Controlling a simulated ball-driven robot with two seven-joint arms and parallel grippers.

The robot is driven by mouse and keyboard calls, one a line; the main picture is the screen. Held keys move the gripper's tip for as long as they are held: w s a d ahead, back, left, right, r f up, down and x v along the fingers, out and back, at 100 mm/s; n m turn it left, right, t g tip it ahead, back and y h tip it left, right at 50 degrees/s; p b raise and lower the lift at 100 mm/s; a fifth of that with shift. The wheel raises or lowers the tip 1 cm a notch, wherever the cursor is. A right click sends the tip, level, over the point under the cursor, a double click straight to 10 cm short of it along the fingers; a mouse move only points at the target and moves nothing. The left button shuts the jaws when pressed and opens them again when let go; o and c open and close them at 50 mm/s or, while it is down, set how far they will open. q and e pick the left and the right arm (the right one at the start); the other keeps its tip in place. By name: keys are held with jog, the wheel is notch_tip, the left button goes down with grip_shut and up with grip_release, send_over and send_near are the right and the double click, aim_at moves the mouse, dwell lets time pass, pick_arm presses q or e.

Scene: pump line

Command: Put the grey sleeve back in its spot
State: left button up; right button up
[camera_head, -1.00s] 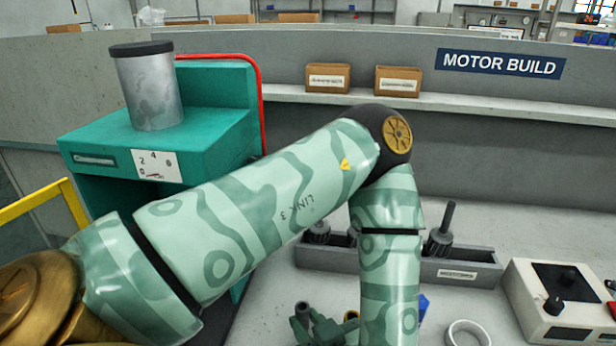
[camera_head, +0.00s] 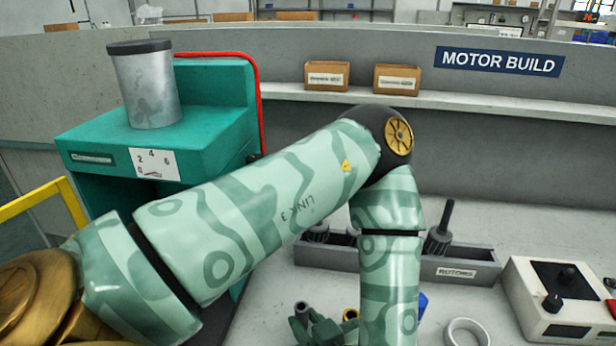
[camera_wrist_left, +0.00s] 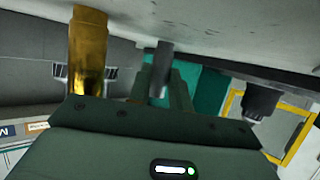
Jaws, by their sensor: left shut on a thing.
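My left gripper (camera_wrist_left: 161,92) is shut on the grey sleeve (camera_wrist_left: 162,62), a small plain cylinder that shows between its dark green fingers in the left wrist view. That view is upside down, with the bench top at its upper edge. In the head view my left arm covers the middle, and dark green parts that look like my gripper (camera_head: 316,328) show at the bottom edge. My right gripper is not in view.
A brass cylinder (camera_wrist_left: 88,48) stands near the gripper. A grey rotor tray (camera_head: 457,262) with dark shafted rotors lies behind my forearm. A pale ring (camera_head: 467,332) and a control box (camera_head: 560,300) are at right. A teal press (camera_head: 215,130) carries a metal can (camera_head: 148,90) at left.

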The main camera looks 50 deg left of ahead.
pick_arm(q)
jog(key=o, duration=1.1)
notch_tip(320, 180, up, 6)
jog(key=p, duration=0.4)
jog(key=shift+p, duration=0.3)
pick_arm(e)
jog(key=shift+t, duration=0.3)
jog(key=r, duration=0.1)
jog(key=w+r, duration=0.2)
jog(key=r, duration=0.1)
pick_arm(q)
jog(key=shift+d, duration=0.1)
